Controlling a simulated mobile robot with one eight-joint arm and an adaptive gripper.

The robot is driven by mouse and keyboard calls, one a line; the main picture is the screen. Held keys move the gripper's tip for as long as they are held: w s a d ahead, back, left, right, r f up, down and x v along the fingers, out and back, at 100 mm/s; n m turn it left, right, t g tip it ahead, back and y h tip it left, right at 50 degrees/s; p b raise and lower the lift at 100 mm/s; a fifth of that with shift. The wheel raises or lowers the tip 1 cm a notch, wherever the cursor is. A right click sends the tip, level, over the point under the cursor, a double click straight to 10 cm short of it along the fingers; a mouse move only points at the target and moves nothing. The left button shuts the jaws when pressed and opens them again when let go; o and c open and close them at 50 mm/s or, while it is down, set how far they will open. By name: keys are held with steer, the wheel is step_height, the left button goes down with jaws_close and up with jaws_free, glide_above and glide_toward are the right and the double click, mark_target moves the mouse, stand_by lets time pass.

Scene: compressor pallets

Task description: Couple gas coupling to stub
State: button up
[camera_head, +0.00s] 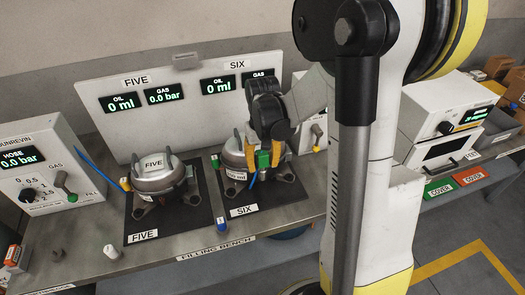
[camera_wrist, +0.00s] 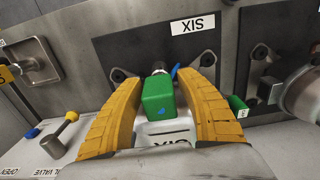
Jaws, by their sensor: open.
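The green gas coupling (camera_head: 264,160) sits at the front of compressor SIX (camera_head: 233,158), and a blue hose (camera_head: 253,181) shows just below it. My gripper (camera_head: 263,165) points down, its two yellow fingers on either side of the coupling. In the wrist view the green block (camera_wrist: 158,98) lies between my open fingers (camera_wrist: 170,72), with a gap on each side. A metal stub (camera_wrist: 159,68) shows just beyond the block. I cannot tell whether the coupling is seated on it. My gripper and arm hide part of compressor SIX.
Compressor FIVE (camera_head: 157,176) stands on a dark mat to the left. The label panel (camera_head: 100,88) rises behind both. The hose unit (camera_head: 38,160) stands at the far left. A small blue-capped item (camera_head: 222,227) and a white cylinder (camera_head: 112,252) stand near the bench's front edge.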

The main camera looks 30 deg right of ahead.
step_height(320, 180, up, 10)
steer(key=shift+f, duration=0.1)
steer(key=shift+s+a, duration=0.1)
stand_by(0.5)
steer(key=s+a+r+n+t+b, duration=0.1)
steer(key=s+a+n+t+b, duration=0.2)
steer(key=s+a+t, duration=0.4)
steer(key=s+a, duration=0.3)
steer(key=a, duration=0.3)
steer(key=shift+s+a+b, duration=0.15)
steer(key=shift+s+b, duration=0.2)
steer(key=shift+s, duration=0.05)
stand_by(1.1)
